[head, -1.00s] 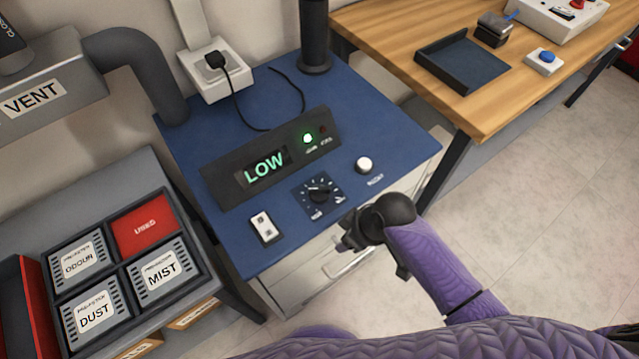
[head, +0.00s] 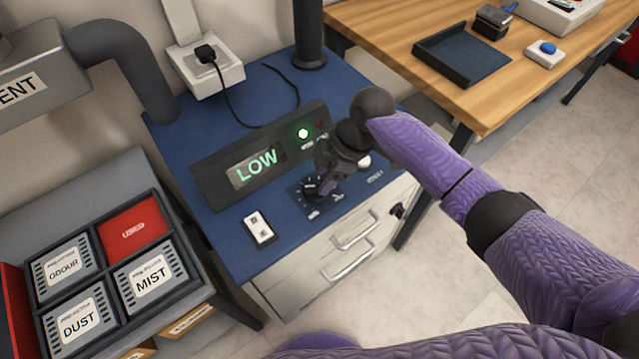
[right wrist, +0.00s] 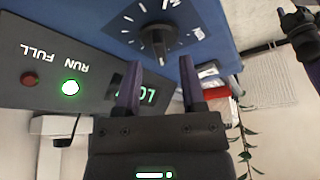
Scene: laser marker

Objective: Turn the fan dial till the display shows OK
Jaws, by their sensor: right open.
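The fan dial (head: 314,188) is a black knob on a scale plate on the blue cabinet top. My right gripper (head: 322,190) is over it and hides part of it in the head view. In the right wrist view the dial's knob (right wrist: 158,40) lies just beyond and between the fingertips of my open right gripper (right wrist: 160,62); I cannot tell whether they touch it. The display (head: 257,166) reads LOW in green. The green RUN lamp (head: 303,133) is lit; the red FULL lamp (right wrist: 30,79) looks unlit. A dark shape at the wrist view's upper right looks like my left gripper (right wrist: 292,18).
A white rocker switch (head: 259,229) is left of the dial. A white round button (head: 364,162) is partly hidden behind my right gripper. A filter tray (head: 128,252) stands at left, and a wooden bench (head: 400,40) at upper right. A black cable crosses the cabinet's back.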

